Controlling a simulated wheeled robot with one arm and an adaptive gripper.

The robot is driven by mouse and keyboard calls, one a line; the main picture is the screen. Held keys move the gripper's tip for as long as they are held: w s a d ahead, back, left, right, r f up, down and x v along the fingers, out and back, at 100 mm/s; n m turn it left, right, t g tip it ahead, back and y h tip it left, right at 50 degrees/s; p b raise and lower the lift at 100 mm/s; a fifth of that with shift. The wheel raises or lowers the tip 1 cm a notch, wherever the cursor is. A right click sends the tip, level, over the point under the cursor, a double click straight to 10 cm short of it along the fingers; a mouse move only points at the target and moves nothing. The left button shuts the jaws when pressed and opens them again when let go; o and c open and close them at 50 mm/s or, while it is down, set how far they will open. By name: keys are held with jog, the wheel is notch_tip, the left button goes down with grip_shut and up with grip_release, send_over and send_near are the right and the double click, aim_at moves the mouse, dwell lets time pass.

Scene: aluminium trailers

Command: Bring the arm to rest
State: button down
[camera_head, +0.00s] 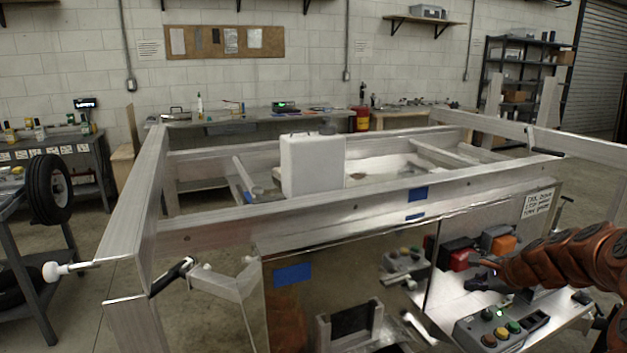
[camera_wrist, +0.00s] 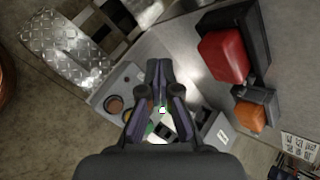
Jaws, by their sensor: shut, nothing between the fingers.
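My arm, orange-brown, reaches in from the right edge of the head view. My gripper (camera_head: 482,276) is at its end, dark and small there, above the metal shelf on the trailer's front side. In the wrist view my gripper (camera_wrist: 158,66) is shut and empty, its two fingers together over the grey button box (camera_wrist: 110,100). The gripper covers part of that box. The button box (camera_head: 476,335) also shows in the head view, with several coloured buttons, below and in front of the gripper. I cannot tell the height between fingertips and box.
A red block (camera_head: 461,260) and an orange block (camera_head: 504,244), each with dark parts, stand close by the gripper. The trailer's aluminium frame (camera_head: 330,208) fills the middle, with a white box (camera_head: 312,165) in it. Left is a cart with a wheel (camera_head: 50,189).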

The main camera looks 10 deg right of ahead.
jog(key=s+a+r+n+g+y+p, duration=0.15)
jog(key=s+a+n, duration=0.3)
jog(key=a, duration=0.45)
jog(key=s+a+r+n+g, duration=0.25)
jog(key=s+a+n, duration=0.2)
jog(key=a, duration=0.35)
jog(key=s+a+r+n+g+p, duration=0.1)
jog(key=s+a+r+n, duration=0.2)
jog(key=s+a, duration=0.45)
jog(key=s+a+n+g+h+p, duration=0.1)
jog(key=s+n, duration=0.3)
jog(key=s, duration=0.7)
jog(key=s+a+n+g+h+p, duration=0.2)
jog(key=s+n, duration=0.3)
jog(key=s, duration=0.7)
jog(key=shift+s+a+f+n+g+h, duration=0.15)
jog(key=shift+s+a+n+g+h, duration=0.25)
jog(key=shift+g, duration=0.5)
jog(key=shift+w, duration=0.15)
